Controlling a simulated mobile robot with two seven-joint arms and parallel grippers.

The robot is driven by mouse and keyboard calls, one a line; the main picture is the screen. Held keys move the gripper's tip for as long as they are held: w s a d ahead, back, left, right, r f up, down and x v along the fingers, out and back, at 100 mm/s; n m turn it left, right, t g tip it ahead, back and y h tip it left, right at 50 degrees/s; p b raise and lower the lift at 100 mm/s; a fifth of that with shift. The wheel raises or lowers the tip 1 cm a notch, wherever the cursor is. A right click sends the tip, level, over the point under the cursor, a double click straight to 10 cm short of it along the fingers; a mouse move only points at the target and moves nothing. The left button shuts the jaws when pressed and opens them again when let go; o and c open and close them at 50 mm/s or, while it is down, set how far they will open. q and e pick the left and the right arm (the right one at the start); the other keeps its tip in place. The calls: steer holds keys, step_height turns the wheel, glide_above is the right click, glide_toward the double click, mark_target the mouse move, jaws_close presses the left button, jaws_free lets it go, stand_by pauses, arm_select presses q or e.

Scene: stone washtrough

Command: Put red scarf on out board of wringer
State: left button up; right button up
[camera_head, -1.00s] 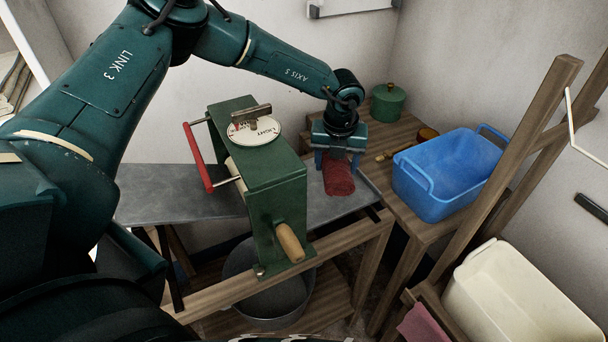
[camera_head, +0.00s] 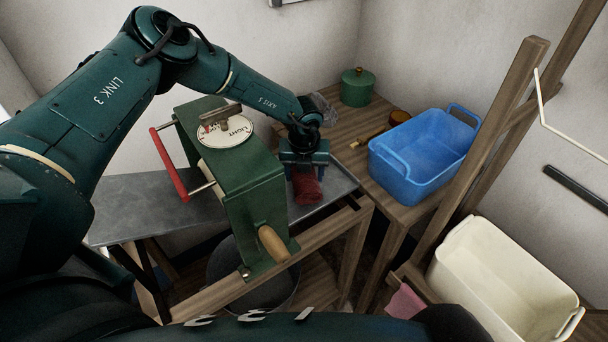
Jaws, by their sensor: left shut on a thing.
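The red scarf (camera_head: 308,187) is a small dark red roll at the right side of the wringer, over the grey metal board there. My left gripper (camera_head: 305,166) is shut on the scarf from above. I cannot tell whether the scarf touches the board. The wringer (camera_head: 236,180) is a green box with a round white dial, a red bar on its left and a wooden crank handle at its front. Its right-hand board (camera_head: 339,183) shows beside the scarf; its left-hand board (camera_head: 150,207) is bare. My right gripper is not in view.
A blue basket (camera_head: 425,155) and a green lidded pot (camera_head: 357,88) stand on the wooden table at the right. A cream tub (camera_head: 505,285) stands at lower right near a wooden post (camera_head: 495,125). A metal tub (camera_head: 250,275) sits beneath the wringer.

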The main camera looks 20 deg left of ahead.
arm_select(q)
steer(key=shift+f, duration=0.7)
steer(key=shift+f, duration=0.1)
steer(key=o, duration=1.1)
steer(key=shift+o, duration=0.2)
steer(key=r, duration=0.4)
steer(key=s+r, duration=0.1)
steer(key=r, duration=0.7)
steer(key=shift+s+d+r+b, duration=0.1)
steer(key=shift+s+d+b, duration=0.05)
steer(key=shift+d+b, duration=0.2)
